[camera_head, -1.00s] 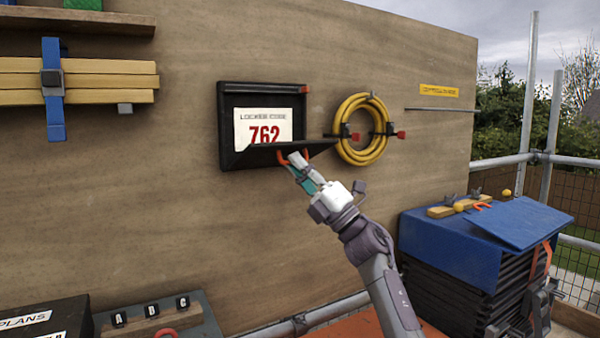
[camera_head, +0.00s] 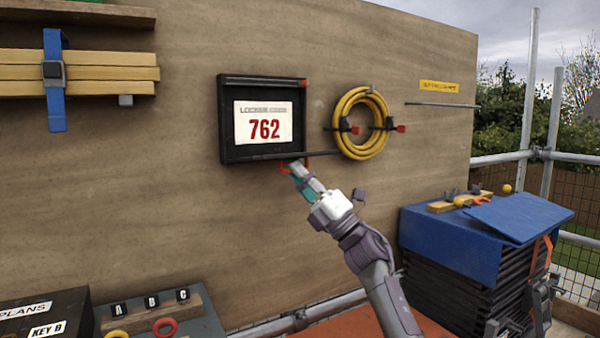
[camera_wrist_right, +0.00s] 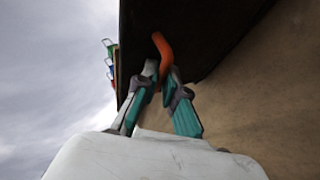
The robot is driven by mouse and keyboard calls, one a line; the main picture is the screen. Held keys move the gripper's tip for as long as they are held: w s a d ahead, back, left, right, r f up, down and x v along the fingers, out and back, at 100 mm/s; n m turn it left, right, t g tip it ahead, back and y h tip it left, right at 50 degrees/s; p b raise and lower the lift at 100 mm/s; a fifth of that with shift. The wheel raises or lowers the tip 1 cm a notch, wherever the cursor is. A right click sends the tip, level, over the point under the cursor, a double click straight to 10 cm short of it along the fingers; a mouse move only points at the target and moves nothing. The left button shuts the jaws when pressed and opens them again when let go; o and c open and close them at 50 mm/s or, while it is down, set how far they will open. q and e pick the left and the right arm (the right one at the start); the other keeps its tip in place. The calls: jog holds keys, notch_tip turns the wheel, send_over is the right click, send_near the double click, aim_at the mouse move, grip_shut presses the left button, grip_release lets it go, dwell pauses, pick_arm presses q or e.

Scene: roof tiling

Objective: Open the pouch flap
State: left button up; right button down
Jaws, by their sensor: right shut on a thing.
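The black pouch (camera_head: 228,120) is mounted on the plywood wall. Its flap (camera_head: 262,157) is hinged down to about level and is seen nearly edge-on. A white card (camera_head: 263,108) inside reads "LOCKER CODE 762". My right gripper (camera_head: 297,166) is just below the flap's front edge, shut on the orange pull loop (camera_head: 283,168). In the right wrist view the fingers (camera_wrist_right: 162,78) pinch the orange loop (camera_wrist_right: 163,48), and the dark underside of the flap (camera_wrist_right: 190,25) is above them. My left gripper is out of view.
A coiled yellow hose (camera_head: 345,115) hangs on the wall right of the pouch. A blue-covered stack (camera_head: 450,235) stands at the lower right. A key tray (camera_head: 205,320) and a black box (camera_head: 50,305) are at the lower left. The wall below the pouch is clear.

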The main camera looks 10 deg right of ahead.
jog(key=shift+w+f+h, duration=0.2)
jog(key=shift+f+h, duration=0.05)
jog(key=shift+h, duration=0.05)
jog(key=c, duration=1.7)
grip_release()
jog(key=o, duration=0.5)
jog(key=shift+w+a+f, duration=0.2)
jog(key=shift+w+a, duration=0.05)
jog(key=shift+w, duration=0.1)
jog(key=shift+c, duration=0.2)
jog(key=shift+r, duration=0.1)
jog(key=shift+s, duration=0.15)
jog(key=shift+d, duration=0.1)
jog(key=v, duration=1.2)
